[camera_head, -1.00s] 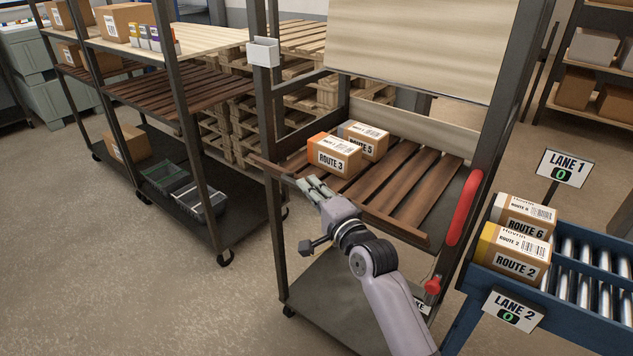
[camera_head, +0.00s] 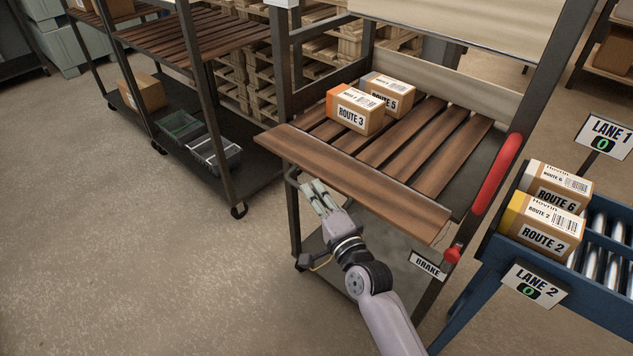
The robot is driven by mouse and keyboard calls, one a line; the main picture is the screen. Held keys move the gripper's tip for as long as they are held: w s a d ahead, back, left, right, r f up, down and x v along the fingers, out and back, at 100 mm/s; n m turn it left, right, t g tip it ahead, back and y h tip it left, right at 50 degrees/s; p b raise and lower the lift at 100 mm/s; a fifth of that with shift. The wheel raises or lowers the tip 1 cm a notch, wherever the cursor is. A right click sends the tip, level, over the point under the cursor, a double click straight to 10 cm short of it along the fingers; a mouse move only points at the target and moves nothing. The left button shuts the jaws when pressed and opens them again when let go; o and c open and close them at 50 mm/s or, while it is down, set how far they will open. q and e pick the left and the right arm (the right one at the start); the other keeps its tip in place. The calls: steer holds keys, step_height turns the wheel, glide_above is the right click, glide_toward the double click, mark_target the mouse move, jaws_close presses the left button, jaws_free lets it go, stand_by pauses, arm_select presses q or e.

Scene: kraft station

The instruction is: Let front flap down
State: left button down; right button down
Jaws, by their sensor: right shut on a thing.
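The front flap (camera_head: 350,177) is a brown wooden board along the front of the cart's slatted shelf. Its broad face shows from above, tilted outward toward me. My left gripper is not in view.
Route 3 (camera_head: 355,111) and Route 5 (camera_head: 387,94) boxes stand on the slatted shelf behind the flap. A red handle (camera_head: 497,174) and a brake sign (camera_head: 428,265) are on the right. A blue roller conveyor (camera_head: 582,294) holds Route 6 and Route 2 boxes. The left floor is clear.

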steer(key=shift+f, duration=0.7)
steer(key=shift+a, duration=0.1)
steer(key=shift+s, duration=0.1)
steer(key=c, duration=1.7)
jaws_free()
steer(key=shift+o, duration=0.2)
steer(key=shift+s, duration=0.15)
steer(key=v, duration=1.1)
steer(key=shift+s+d, duration=0.25)
steer(key=shift+d, duration=0.05)
